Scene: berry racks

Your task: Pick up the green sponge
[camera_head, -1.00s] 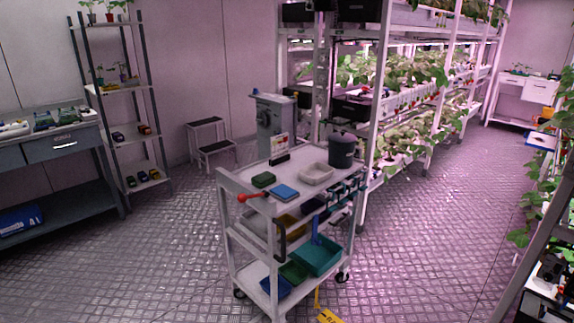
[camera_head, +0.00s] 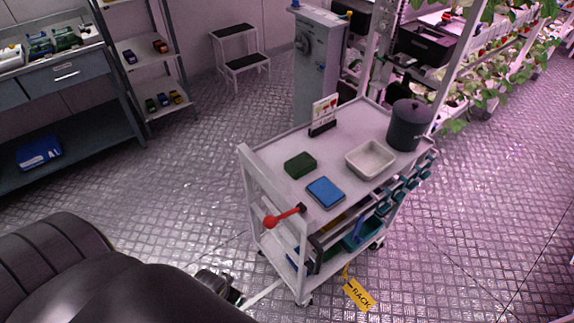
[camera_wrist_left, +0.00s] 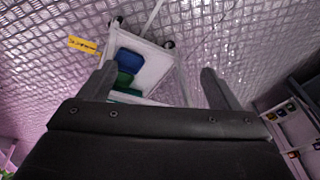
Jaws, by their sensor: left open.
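The green sponge (camera_head: 300,165) is a dark green block lying flat on the top shelf of the white cart (camera_head: 345,135), near its left side. My left gripper (camera_wrist_left: 157,80) is open and empty in the left wrist view, its two fingers apart, with the cart's lower shelf beyond them. In the head view my left arm comes in at the bottom left, low and in front of the cart, well apart from the sponge. The sponge cannot be made out in the left wrist view. My right gripper is out of view.
On the cart top are a blue pad (camera_head: 325,192), a pale tray (camera_head: 371,159), a dark pot (camera_head: 408,126) and a small sign (camera_head: 323,115). A red-ended handle (camera_head: 284,216) juts from the cart's left end. A step stool (camera_head: 240,57) stands behind; the floor around is open.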

